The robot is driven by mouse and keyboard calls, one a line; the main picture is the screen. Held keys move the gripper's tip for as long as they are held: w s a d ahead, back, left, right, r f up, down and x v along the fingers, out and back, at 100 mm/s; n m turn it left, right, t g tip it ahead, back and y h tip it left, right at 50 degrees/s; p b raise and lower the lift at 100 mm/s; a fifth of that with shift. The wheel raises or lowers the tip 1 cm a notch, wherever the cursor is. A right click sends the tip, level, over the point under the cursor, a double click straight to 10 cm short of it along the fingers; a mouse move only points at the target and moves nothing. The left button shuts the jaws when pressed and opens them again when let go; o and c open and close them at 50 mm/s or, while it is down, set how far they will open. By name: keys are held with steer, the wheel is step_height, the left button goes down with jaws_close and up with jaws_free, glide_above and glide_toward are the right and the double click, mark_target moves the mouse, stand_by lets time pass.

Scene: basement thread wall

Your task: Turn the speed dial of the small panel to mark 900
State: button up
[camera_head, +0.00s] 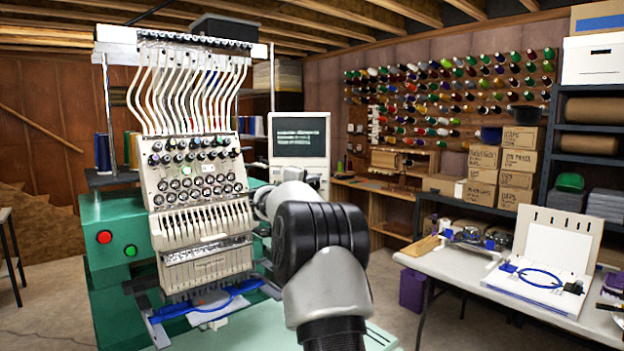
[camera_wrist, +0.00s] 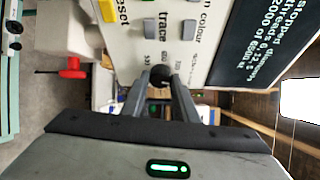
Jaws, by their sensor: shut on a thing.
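The small panel (camera_head: 300,175) is a pale box with a dark text screen, beside the embroidery machine in the head view; my arm covers its lower part. In the wrist view the panel (camera_wrist: 222,52) appears turned on its side, with its dark screen (camera_wrist: 262,40) at upper right. The speed dial (camera_wrist: 160,72) is a small dark knob at the panel's edge in that view, with small printed numbers around it. My gripper (camera_wrist: 160,82) is shut on the dial, a finger on either side. The dial's pointer and exact setting cannot be made out.
A yellow reset button (camera_wrist: 106,10) and a grey trace button (camera_wrist: 150,28) sit close to the dial. A red handle (camera_wrist: 72,68) shows at left in the wrist view. The embroidery machine (camera_head: 195,190) stands left of my arm, and a white table (camera_head: 480,275) stands at right.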

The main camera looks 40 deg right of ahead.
steer(key=m+p, duration=0.1)
steer(key=m+y+p, duration=0.1)
steer(key=m, duration=0.1)
steer(key=shift+r+p, duration=0.35)
steer(key=shift+p, duration=0.05)
steer(key=m+y+p, duration=0.1)
steer(key=m+p, duration=0.1)
steer(key=m+y+p, duration=0.2)
steer(key=m, duration=0.1)
steer(key=shift+s+d+r+t+y, duration=0.1)
steer(key=shift+d+t+y, duration=0.1)
steer(key=shift+t+y, duration=0.1)
steer(key=shift+m+t+y+p, duration=0.4)
steer(key=shift+m+y+p, duration=0.35)
steer(key=shift+m, duration=0.55)
steer(key=o, duration=1.1)
steer(key=shift+c, duration=0.2)
steer(key=shift+s, duration=0.15)
